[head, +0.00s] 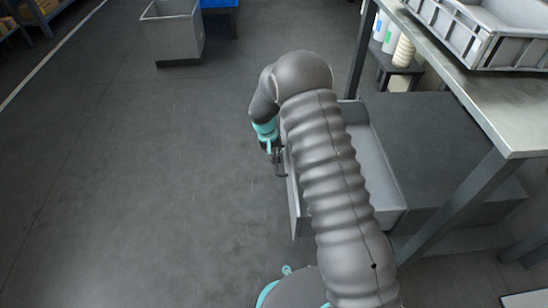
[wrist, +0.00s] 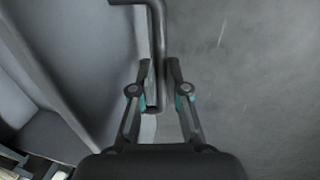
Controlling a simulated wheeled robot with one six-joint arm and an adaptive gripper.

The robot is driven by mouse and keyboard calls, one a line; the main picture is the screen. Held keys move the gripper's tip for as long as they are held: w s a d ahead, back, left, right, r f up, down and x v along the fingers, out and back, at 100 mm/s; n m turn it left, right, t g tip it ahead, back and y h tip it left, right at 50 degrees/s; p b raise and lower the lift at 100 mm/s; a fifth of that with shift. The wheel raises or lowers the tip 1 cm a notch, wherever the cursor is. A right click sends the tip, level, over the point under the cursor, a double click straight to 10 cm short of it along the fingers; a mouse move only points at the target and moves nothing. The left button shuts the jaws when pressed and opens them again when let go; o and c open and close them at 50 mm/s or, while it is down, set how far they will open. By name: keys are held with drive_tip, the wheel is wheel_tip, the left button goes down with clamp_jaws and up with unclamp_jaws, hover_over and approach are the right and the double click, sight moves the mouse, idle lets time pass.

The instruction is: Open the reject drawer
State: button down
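The reject drawer (head: 385,190) is a grey open-topped bin, pulled well out to the left from a dark housing in the head view. My arm crosses over it and hides much of its inside. Its dark bar handle (wrist: 157,35) is on the outer face of the front panel, and the panel also shows in the wrist view (wrist: 85,50). My gripper (wrist: 161,70) has one finger on each side of the handle bar, close against it, and looks shut on it. In the head view my gripper (head: 277,160) is at the drawer's front, partly hidden by the arm.
The dark housing (head: 425,140) stands under a metal table (head: 500,105) with a grey crate (head: 480,30) on top. A table leg (head: 455,205) stands to the right of the drawer. A grey bin (head: 175,35) stands at the back. The floor left of the drawer is clear.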

drive_tip(key=c, duration=1.2)
unclamp_jaws()
drive_tip(key=r, duration=0.4)
drive_tip(key=a+r, duration=0.1)
drive_tip(key=r, duration=0.2)
drive_tip(key=a+r, duration=0.1)
drive_tip(key=r, duration=0.3)
drive_tip(key=shift+a+r, duration=0.2)
drive_tip(key=shift+r, duration=0.15)
